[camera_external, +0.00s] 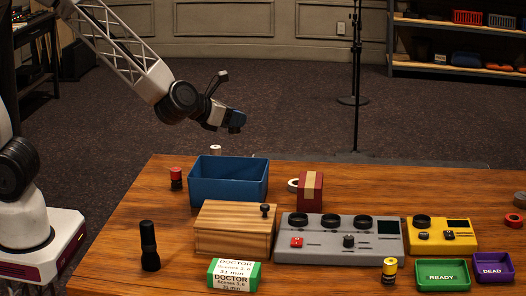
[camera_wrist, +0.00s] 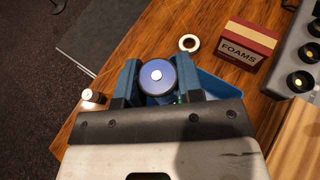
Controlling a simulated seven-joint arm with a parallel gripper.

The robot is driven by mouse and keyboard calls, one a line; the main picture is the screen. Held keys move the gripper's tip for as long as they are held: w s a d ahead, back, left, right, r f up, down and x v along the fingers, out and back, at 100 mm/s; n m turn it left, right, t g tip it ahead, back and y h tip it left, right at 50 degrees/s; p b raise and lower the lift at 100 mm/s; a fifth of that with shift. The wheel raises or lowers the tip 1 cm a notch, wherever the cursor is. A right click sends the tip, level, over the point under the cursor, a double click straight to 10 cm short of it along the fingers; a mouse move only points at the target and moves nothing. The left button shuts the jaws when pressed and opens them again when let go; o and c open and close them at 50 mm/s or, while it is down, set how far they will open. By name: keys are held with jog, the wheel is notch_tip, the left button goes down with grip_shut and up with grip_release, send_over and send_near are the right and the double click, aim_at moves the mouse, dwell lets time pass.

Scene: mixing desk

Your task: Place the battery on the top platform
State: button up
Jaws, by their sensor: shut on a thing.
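My gripper (camera_wrist: 158,80) is shut on a round blue-purple thing with a pale centre, which looks like the battery (camera_wrist: 156,76) seen end-on. In the external view my gripper (camera_external: 237,121) is in the air above and behind the blue bin (camera_external: 228,181), well clear of the table. The held battery is hard to make out there against the blue fingers. In the wrist view part of the blue bin (camera_wrist: 214,86) shows behind the right finger. I cannot tell which thing is the top platform; a wooden box (camera_external: 234,229) with a flat top and dark knob stands in front of the bin.
A red-topped battery (camera_external: 176,175), a white-topped cylinder (camera_external: 215,149) and a yellow battery (camera_external: 389,268) stand on the table. A red FOAMS box (camera_external: 311,190), grey console (camera_external: 335,238), yellow device (camera_external: 441,236), black torch (camera_external: 149,246) and green (camera_external: 442,285) and purple (camera_external: 493,277) trays are around.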

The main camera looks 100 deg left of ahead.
jog(key=w+a+f+n+g+y, duration=0.15)
jog(key=w+a, duration=0.25)
jog(key=a, duration=1.1)
jog(key=w+a+f+n+g+y, duration=0.1)
jog(key=w+a+n+g+y, duration=0.15)
jog(key=a, duration=1.25)
jog(key=s+a+f+n+g+y, duration=0.1)
jog(key=s+a+f+n+g, duration=0.15)
jog(key=a, duration=1.15)
jog(key=s+a+f+n+g, duration=0.2)
jog(key=s+a+f, duration=0.1)
jog(key=a, duration=1.1)
notch_tip(320, 180, down, 22)
jog(key=shift+w+d, duration=0.35)
jog(key=shift+d, duration=0.05)
jog(key=shift+f, duration=3)
jog(key=shift+f, duration=0.1)
jog(key=shift+f, duration=1.8)
